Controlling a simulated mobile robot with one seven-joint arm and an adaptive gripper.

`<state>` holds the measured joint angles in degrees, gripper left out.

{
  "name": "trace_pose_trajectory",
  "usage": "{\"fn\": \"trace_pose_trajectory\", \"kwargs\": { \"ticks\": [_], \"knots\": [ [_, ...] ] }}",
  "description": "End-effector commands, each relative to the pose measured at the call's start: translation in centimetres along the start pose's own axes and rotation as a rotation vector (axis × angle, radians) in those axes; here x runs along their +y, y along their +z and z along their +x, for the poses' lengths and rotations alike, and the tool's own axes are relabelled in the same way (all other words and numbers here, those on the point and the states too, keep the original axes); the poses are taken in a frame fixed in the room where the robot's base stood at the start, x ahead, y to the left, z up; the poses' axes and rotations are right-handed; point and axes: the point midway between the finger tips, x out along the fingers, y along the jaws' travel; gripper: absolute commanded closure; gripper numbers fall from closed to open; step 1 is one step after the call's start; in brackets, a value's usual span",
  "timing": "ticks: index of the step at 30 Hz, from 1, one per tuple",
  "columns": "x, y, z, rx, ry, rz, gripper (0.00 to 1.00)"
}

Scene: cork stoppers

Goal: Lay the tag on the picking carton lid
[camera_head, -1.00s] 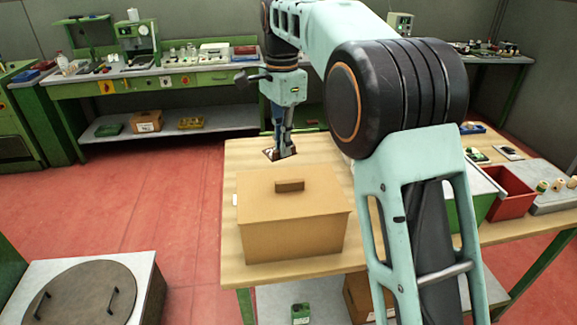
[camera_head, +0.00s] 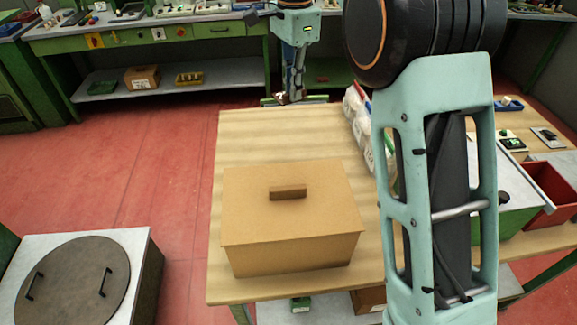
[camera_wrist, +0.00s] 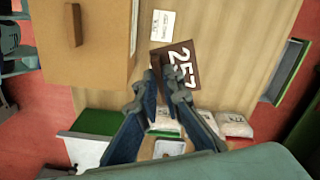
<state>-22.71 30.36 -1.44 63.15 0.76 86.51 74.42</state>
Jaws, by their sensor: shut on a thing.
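The tag is a dark brown plate with the white number 257 (camera_wrist: 181,66) in the wrist view. My gripper (camera_wrist: 160,73) is shut on its near edge. In the head view my gripper (camera_head: 289,97) is at the table's far edge, behind the carton, and the tag there is small and hard to make out. The picking carton (camera_head: 295,256) is a closed tan box on the wooden table. Its flat lid (camera_head: 245,196) has a bar handle (camera_head: 288,192) and is bare. The lid also shows at the upper left of the wrist view (camera_wrist: 105,45), apart from the tag.
A white card (camera_wrist: 163,25) lies on the table beside the carton. White bags (camera_head: 360,120) stand on the table's right side, partly behind my arm. A red bin (camera_head: 548,190) is farther right.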

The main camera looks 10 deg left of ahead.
Motion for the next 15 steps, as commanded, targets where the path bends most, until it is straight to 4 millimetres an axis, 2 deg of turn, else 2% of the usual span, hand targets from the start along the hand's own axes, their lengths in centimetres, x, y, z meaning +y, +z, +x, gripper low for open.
{"fn": "trace_pose_trajectory", "kwargs": {
  "ticks": [15],
  "knots": [
    [6.3, 4.0, 3.2, 0.0, 0.0, -0.003, 1.0]
  ]
}}
